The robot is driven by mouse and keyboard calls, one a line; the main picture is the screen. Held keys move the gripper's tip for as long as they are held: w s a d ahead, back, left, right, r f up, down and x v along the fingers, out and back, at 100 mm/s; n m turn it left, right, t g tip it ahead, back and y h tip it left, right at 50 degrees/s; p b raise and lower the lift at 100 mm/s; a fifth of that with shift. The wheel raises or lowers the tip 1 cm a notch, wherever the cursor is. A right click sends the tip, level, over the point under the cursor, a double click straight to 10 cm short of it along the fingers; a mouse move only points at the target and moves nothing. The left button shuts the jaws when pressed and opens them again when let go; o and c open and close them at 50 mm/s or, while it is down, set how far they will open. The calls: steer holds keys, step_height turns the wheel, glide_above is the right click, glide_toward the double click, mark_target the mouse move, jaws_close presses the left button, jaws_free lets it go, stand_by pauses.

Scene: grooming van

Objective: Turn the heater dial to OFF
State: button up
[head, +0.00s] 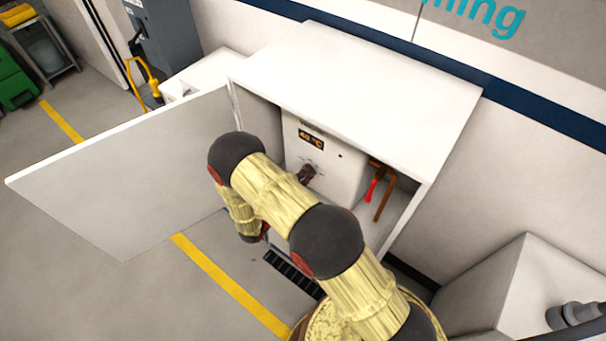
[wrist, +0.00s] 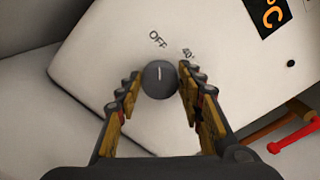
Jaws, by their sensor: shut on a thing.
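The heater (head: 328,158) is a white box inside an open cabinet, with an orange 40 °C display (head: 311,139) on its front. In the wrist view, the dark round dial (wrist: 159,82) sits on the white heater face (wrist: 105,65). Its white mark points up in the picture, roughly at the OFF label (wrist: 157,39). A 40° label (wrist: 188,53) is up and to the right of the dial. My gripper (wrist: 161,79) is shut on the dial, one finger on each side.
The cabinet door (head: 125,170) stands wide open to the left. A red-handled valve (head: 371,190) and copper pipe (head: 385,195) are right of the heater inside the cabinet; the red handle also shows in the wrist view (wrist: 292,139). A floor grate (head: 290,272) lies below.

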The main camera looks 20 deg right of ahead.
stand_by(0.3)
steer(key=o, duration=1.1)
steer(key=shift+o, duration=0.2)
steer(key=v, duration=1.2)
steer(key=shift+w, duration=0.1)
